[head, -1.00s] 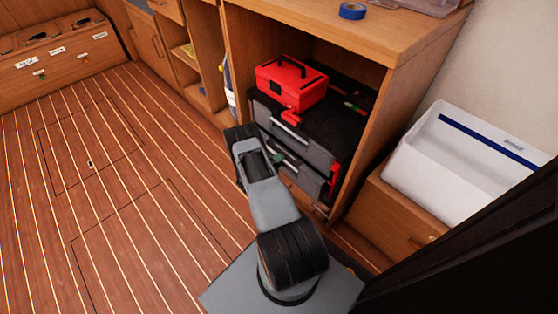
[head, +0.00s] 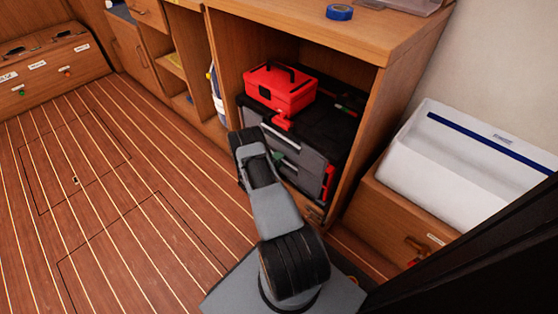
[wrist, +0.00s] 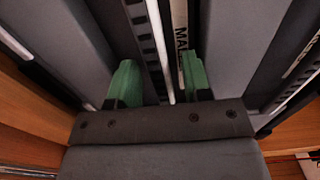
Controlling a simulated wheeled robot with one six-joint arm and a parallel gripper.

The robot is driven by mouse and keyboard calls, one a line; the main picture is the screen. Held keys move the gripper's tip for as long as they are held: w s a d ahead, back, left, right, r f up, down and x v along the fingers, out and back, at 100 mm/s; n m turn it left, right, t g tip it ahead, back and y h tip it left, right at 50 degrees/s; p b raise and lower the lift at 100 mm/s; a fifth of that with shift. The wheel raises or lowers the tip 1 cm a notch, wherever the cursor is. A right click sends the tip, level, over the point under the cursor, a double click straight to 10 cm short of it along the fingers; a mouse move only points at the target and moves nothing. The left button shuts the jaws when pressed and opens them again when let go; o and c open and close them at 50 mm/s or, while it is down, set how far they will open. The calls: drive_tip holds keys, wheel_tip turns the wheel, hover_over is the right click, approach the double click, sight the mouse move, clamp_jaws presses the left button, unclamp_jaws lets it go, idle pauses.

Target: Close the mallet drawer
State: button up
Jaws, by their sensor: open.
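The grey tool chest (head: 312,160) stands in the open wooden cabinet, with dark drawer fronts and pale bar handles. A long pale bar (wrist: 160,50), which looks like a handle, runs beside the label. My gripper (wrist: 158,85) is open, with one green finger on each side of the bar. I cannot tell whether they touch it. In the head view my arm hides most of the gripper and part of the drawer fronts, so how far the drawer stands out is unclear.
A red toolbox (head: 280,88) sits on top of the chest. The cabinet's right wall (head: 368,130) stands close beside it. A white bin (head: 440,160) rests on a wooden drawer unit at the right. The plank floor (head: 120,200) on the left is clear.

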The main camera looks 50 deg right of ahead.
drive_tip(key=shift+a, duration=0.1)
drive_tip(key=a+p, duration=0.3)
drive_tip(key=a, duration=1)
drive_tip(key=shift+a, duration=0.35)
drive_tip(key=s+a+r+m+g+y+p, duration=0.1)
drive_tip(key=a+r+m+g+y+p, duration=0.25)
drive_tip(key=r+m+p, duration=1.05)
drive_tip(key=a+r+m+g+y+p, duration=0.2)
drive_tip(key=r+m+y, duration=0.2)
drive_tip(key=r, duration=2)
drive_tip(key=s+a+r+m+t+y+p, duration=0.3)
drive_tip(key=s+a+r+m+p, duration=0.1)
drive_tip(key=r, duration=0.7)
drive_tip(key=s+a+r+m+t+y+p, duration=0.2)
drive_tip(key=s+a+r+m+y+p, duration=0.2)
drive_tip(key=a+r+m+p, duration=0.3)
drive_tip(key=s+a+r+m+t+y+p, duration=0.3)
drive_tip(key=r+m+p, duration=0.4)
drive_tip(key=r, duration=0.8)
drive_tip(key=s+a, duration=0.1)
drive_tip(key=a, duration=0.1)
drive_tip(key=shift+a+r+t+y, duration=0.35)
drive_tip(key=shift+a+r, duration=0.05)
